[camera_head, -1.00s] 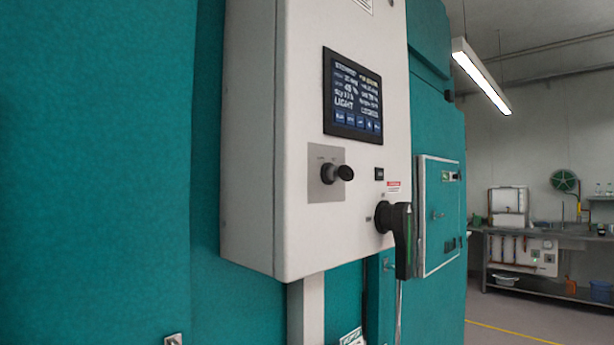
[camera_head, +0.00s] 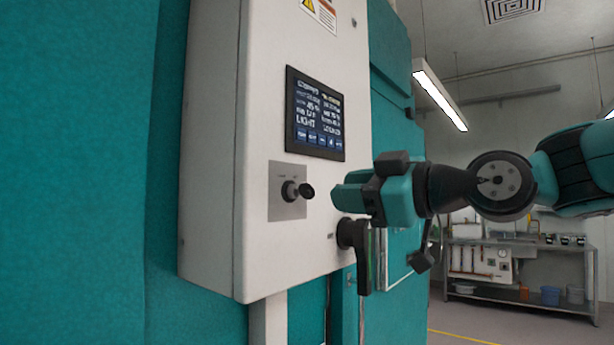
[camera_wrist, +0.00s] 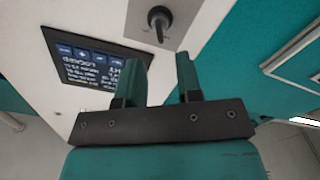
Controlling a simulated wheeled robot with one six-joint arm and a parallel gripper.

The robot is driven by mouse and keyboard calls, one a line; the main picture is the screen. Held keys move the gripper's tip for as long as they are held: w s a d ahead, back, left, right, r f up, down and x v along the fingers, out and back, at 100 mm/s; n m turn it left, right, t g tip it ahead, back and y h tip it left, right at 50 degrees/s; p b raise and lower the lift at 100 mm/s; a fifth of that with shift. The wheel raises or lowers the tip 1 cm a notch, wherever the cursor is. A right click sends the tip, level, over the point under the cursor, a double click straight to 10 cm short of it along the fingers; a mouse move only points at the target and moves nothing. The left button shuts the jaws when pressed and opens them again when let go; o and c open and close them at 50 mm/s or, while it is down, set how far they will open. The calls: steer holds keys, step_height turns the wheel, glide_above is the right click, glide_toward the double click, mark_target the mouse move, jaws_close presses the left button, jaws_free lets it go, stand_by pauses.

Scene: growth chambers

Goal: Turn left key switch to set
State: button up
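The key switch (camera_head: 299,191) is a black knob with a key-like head, on a square grey plate (camera_head: 287,213) on the front of the white control box (camera_head: 213,190). It also shows at the top of the wrist view (camera_wrist: 158,17). My gripper (camera_head: 340,197) is just right of the switch in the head view, with a small visible gap between them. In the wrist view its two teal fingers (camera_wrist: 161,66) are apart with nothing between them, and the switch lies beyond their tips. The labels around the switch are too small to read.
A lit display (camera_head: 315,115) is above the switch. A large black rotary handle (camera_head: 364,255) sticks out below my gripper. Teal chamber walls (camera_head: 75,170) flank the box. A bench (camera_head: 520,250) stands far off at the right.

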mark_target(314, 189)
steer(key=p+x, duration=0.3)
steer(key=x, duration=0.3)
steer(key=shift+w+a+r, duration=0.15)
steer(key=shift+w+a, duration=0.05)
steer(key=shift+a, duration=0.1)
steer(key=shift+x, duration=0.75)
steer(key=shift+c, duration=0.5)
steer(key=c, duration=0.5)
